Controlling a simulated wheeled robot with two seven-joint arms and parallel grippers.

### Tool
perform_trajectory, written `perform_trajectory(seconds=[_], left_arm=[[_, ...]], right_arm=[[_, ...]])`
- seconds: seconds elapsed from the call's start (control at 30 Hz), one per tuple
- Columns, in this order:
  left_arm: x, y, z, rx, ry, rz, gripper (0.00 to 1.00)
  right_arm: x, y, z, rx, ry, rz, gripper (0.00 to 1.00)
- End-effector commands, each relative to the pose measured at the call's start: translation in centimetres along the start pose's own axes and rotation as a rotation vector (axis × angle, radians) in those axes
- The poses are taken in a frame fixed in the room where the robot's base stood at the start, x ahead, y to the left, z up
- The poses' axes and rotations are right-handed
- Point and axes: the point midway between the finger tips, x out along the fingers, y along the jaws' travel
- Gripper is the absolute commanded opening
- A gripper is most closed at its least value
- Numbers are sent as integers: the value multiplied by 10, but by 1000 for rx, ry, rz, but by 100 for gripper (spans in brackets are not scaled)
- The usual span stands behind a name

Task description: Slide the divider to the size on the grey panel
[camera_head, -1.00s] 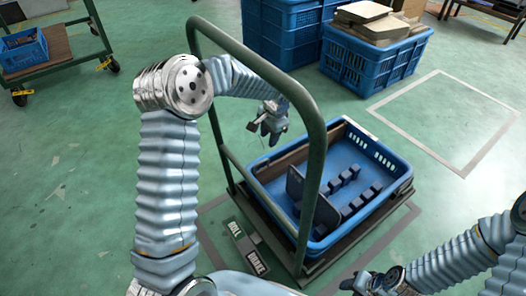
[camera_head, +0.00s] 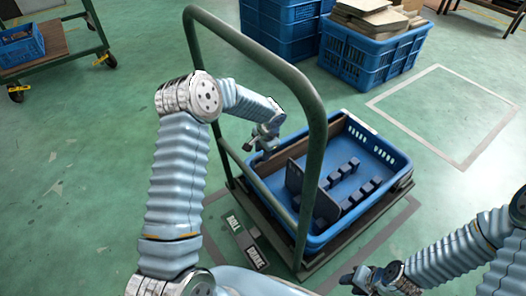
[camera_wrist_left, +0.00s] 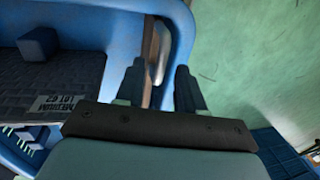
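The blue crate (camera_head: 383,150) stands on the cart. A grey upright divider (camera_head: 295,180) stands inside it, near the crate's left part, with rows of small dark blue blocks (camera_head: 350,167) to its right. My left gripper (camera_head: 262,143) is at the crate's far left corner, apart from the divider; its fingers (camera_wrist_left: 158,88) are spread, with the crate rim and a brown strip showing between them. A label reading "MEDIUM LOT 62" (camera_wrist_left: 58,103) lies on a dark grey surface in the left wrist view. My right gripper (camera_head: 358,280) is low at the bottom edge; its fingers are unclear.
The cart's green handle (camera_head: 314,150) arches between my left arm and the crate. Blue crates, one stacked with boards (camera_head: 375,15), stand behind. A floor label reads "ROLL BRAKE" (camera_head: 245,240). Open floor lies to the right.

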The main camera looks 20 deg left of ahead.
Motion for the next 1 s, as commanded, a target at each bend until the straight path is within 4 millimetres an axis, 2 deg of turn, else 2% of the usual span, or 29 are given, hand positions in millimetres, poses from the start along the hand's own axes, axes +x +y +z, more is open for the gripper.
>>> perform_trajectory(seconds=[0.07, 0.1, 0.33, 0.7, 1.0], left_arm=[[0, 0, 0, 0, 0, 0, 38], [0, 0, 0, 0, 0, 0, 35], [0, 0, 0, 0, 0, 0, 0], [0, 3, -1, 2, 1, -1, 0], [-9, 54, -2, 5, 3, -1, 0]], right_arm=[[0, 0, 0, 0, 0, 0, 40], [0, 0, 0, 0, 0, 0, 40], [0, 0, 0, 0, 0, 0, 40], [2, 1, 0, 0, 0, 0, 40], [25, 7, 2, -1, -6, -5, 40]])
